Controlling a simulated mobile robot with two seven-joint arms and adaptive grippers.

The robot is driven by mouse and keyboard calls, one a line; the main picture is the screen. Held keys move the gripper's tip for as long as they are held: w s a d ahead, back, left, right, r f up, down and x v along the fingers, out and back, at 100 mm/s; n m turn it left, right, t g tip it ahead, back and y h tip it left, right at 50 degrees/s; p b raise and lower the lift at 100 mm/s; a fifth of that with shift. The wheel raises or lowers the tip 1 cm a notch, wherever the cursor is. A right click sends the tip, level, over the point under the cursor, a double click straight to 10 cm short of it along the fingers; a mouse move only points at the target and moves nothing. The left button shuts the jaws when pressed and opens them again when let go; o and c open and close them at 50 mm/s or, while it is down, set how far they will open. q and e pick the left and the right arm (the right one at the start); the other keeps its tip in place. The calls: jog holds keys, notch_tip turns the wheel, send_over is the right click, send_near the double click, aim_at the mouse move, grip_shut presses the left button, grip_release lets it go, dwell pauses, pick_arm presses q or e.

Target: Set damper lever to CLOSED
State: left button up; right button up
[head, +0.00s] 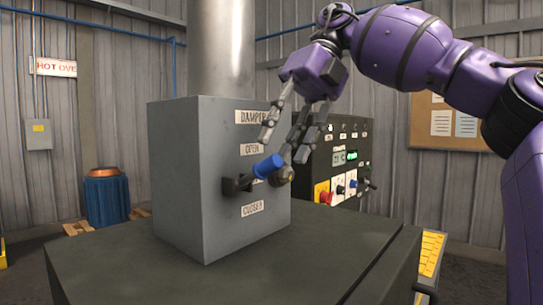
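The damper lever (268,166) has a blue grip on a dark pivot mount on the front face of a grey box (190,180). The lever points out from the face, at a height between the OPEN label (250,149) and the CLOSED label (252,209). A label between them is mostly hidden behind the lever. My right gripper (283,148) reaches in from the upper right with its fingers spread, pointing down just above and beside the blue grip. Its fingers are not closed around the grip; whether they touch it I cannot tell. My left gripper is out of view.
The grey box stands on a dark bench (330,255) with a metal duct (222,50) rising behind it. A control panel (345,160) with buttons stands behind and to the right. A blue barrel (106,195) is at the back left. The bench top in front is clear.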

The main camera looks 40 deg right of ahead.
aim_at(272, 157)
jog(key=shift+x, duration=1.95)
jog(key=shift+w, duration=0.2)
grip_shut()
